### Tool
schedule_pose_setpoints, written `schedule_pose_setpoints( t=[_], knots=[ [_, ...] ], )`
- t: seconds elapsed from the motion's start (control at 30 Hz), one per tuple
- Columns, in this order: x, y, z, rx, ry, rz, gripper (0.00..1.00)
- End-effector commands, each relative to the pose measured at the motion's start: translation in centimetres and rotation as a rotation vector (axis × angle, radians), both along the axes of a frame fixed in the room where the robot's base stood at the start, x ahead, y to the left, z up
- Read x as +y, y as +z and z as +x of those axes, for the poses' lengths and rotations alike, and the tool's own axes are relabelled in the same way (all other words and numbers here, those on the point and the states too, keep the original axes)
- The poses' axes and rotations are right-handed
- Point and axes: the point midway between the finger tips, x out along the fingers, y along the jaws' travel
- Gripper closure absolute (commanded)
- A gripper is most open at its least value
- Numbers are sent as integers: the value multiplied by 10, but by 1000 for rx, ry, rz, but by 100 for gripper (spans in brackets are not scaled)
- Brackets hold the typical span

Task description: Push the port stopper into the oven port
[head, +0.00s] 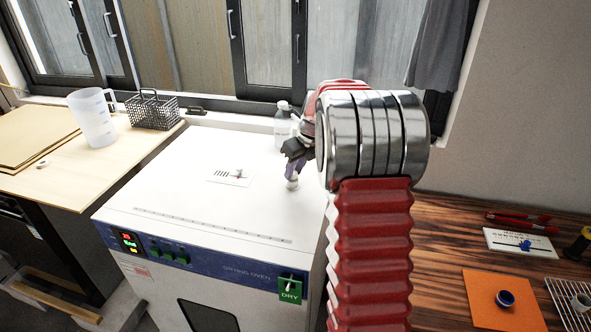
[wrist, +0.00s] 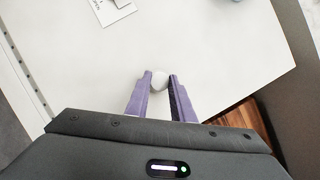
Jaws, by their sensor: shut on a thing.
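The white port stopper (head: 292,183) is at the tips of my gripper (head: 293,168), over the right part of the oven top. In the wrist view its round pale top (wrist: 158,79) shows between the purple fingertips of my gripper (wrist: 160,80). My gripper points down and is shut on the stopper. The drying oven (head: 180,212) has a white top and a blue control strip. I cannot make out the oven port; the stopper and fingers cover that spot, and I cannot tell how deep the stopper sits.
A slotted vent plate (head: 229,174) lies left of my gripper on the oven top. A clear bottle (head: 282,125) stands close behind. A jug (head: 93,118) and a wire basket (head: 153,112) stand on the left bench. An orange mat (head: 505,305) lies on the right bench.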

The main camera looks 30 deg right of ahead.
Motion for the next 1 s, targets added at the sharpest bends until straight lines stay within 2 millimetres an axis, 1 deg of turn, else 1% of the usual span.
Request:
schedule_pose_setpoints(
  t=[0.37, 0.77, 0.8, 1.0],
  knots=[
    [0, -5, 0, 1, -1, 0, 99],
    [-1, -6, 0, 0, -1, 0, 99],
    [-1, -6, 0, 0, -1, 0, 78],
    [-1, -6, 0, 0, -1, 0, 64]
  ],
)
